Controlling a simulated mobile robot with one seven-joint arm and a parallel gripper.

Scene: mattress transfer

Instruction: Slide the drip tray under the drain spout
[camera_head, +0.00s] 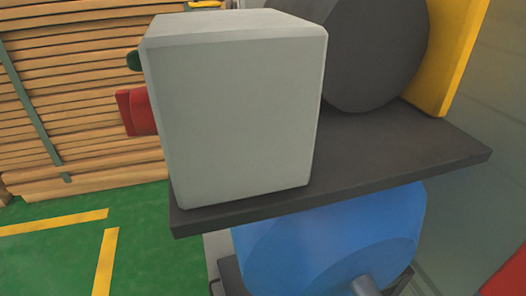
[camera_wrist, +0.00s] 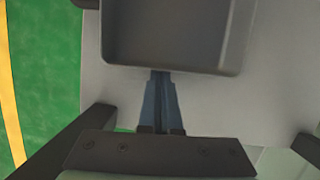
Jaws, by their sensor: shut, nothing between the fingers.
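A dark grey tray with a raised, rounded rim, which looks like the drip tray (camera_wrist: 176,68), is at the top of the wrist view, cut off by the upper edge. My gripper (camera_wrist: 161,76) is shut and empty, its fingertips at the near rim of the tray; I cannot tell whether they touch it. In the head view a blue drum (camera_head: 330,235) lies under a dark shelf, with a short grey spout (camera_head: 366,287) at its lower end, partly cut off by the frame. My gripper is not seen in the head view.
A pale grey surface (camera_wrist: 270,90) lies under the tray, with dark bars (camera_wrist: 308,147) at the lower sides. A large grey box (camera_head: 235,115) stands on the dark shelf (camera_head: 420,160) above the drum. Green floor (camera_head: 50,258) with yellow lines is open at left.

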